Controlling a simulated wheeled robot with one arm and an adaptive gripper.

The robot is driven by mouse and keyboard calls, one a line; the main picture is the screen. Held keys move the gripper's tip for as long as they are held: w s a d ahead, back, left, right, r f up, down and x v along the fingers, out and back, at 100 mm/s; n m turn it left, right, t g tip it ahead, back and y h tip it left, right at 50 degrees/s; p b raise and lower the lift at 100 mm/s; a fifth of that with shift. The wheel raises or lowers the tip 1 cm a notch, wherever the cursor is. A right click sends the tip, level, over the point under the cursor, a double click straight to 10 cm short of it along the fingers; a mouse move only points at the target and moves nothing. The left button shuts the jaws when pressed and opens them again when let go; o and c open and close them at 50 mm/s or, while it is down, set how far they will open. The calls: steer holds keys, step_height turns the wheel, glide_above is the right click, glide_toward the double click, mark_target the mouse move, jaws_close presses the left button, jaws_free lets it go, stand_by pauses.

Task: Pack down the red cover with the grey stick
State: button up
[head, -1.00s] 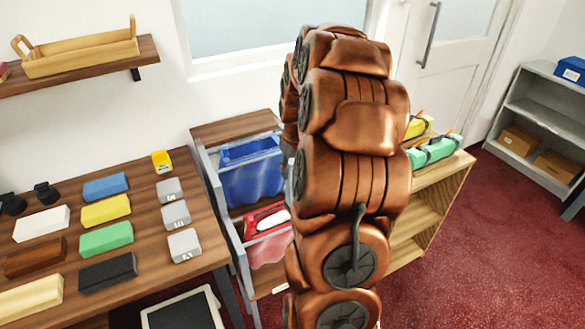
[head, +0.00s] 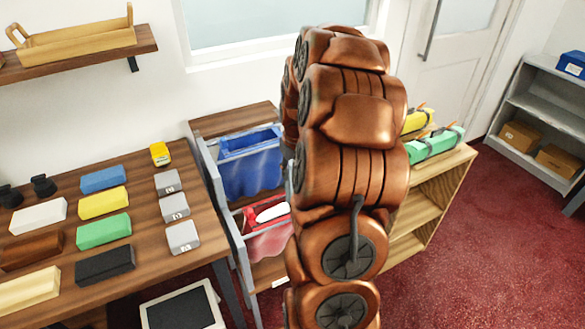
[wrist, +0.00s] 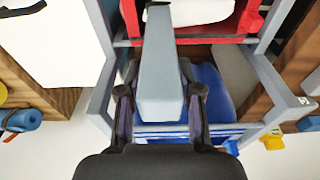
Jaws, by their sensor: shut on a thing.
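The red cover (head: 266,244) hangs in the lower front part of a grey rack, left of my arm, with a white rounded thing (head: 271,213) in its mouth. In the wrist view the red cover (wrist: 128,18) and the white thing show at the top edge. My gripper (wrist: 160,108) is shut on the grey stick (wrist: 160,66), which points up the picture, its far end overlapping the white thing. I cannot tell whether they touch. The head view does not show my gripper, as my arm blocks it.
A blue cover (head: 252,174) hangs behind the red one in the grey rack (head: 229,228), whose bars lie on both sides of the stick. A table (head: 207,253) with coloured blocks stands at left. A wooden shelf (head: 433,195) stands at right.

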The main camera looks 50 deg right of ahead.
mark_target(292, 182)
steer(key=shift+f+b, duration=1.2)
steer(key=shift+f, duration=1.3)
steer(key=shift+r, duration=0.1)
steer(key=shift+r+p, duration=0.45)
steer(key=shift+r, duration=5)
